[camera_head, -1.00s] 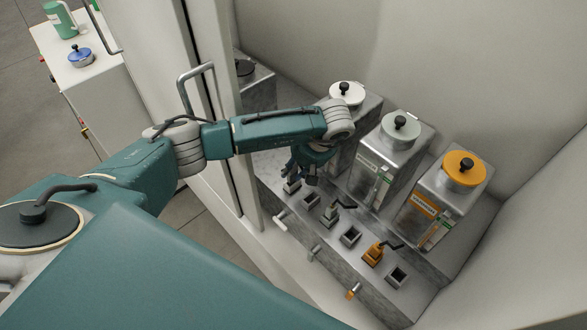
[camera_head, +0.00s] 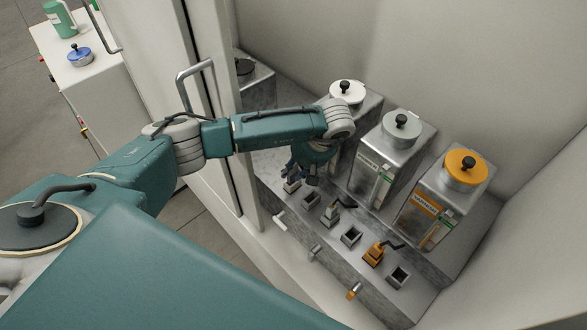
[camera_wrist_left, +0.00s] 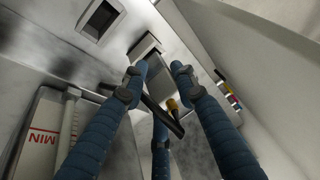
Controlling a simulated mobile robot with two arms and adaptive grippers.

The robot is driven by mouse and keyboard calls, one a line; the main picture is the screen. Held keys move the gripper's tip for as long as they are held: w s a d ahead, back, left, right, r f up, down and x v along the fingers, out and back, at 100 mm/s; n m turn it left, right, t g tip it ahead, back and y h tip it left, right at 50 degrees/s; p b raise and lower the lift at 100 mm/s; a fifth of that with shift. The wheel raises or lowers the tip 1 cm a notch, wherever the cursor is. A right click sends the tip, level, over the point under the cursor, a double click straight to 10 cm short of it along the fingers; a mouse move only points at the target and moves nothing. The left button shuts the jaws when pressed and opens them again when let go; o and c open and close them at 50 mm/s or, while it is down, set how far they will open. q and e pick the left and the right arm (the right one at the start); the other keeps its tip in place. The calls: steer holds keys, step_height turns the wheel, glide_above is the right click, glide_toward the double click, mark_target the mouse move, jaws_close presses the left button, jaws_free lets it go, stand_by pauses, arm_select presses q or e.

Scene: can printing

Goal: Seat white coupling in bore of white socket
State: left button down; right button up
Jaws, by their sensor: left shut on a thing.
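My left gripper (camera_head: 307,172) reaches down over the left end of the row of sockets on the grey ledge. Its three blue fingers (camera_wrist_left: 160,78) close around the coupling with its black handle (camera_wrist_left: 162,115). A pale square block (camera_wrist_left: 146,48) shows just beyond the fingertips; it appears to be the white coupling or its socket. In the head view a small whitish block (camera_head: 291,187) shows below the fingers at the leftmost socket. The fingers partly hide this spot, and I cannot tell how deep the coupling sits. My right gripper is not in view.
An empty square socket (camera_head: 312,198) lies just right of the gripper. A grey coupling (camera_head: 330,214) and an orange coupling (camera_head: 374,254) stand farther along. Containers with white (camera_head: 347,94), grey (camera_head: 402,130) and orange (camera_head: 466,172) lids stand behind. A cabinet wall (camera_head: 225,150) is close left.

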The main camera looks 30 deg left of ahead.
arm_select(q)
steer(key=shift+f+b, duration=0.95)
steer(key=shift+f, duration=0.15)
steer(key=c, duration=1.2)
jaws_free()
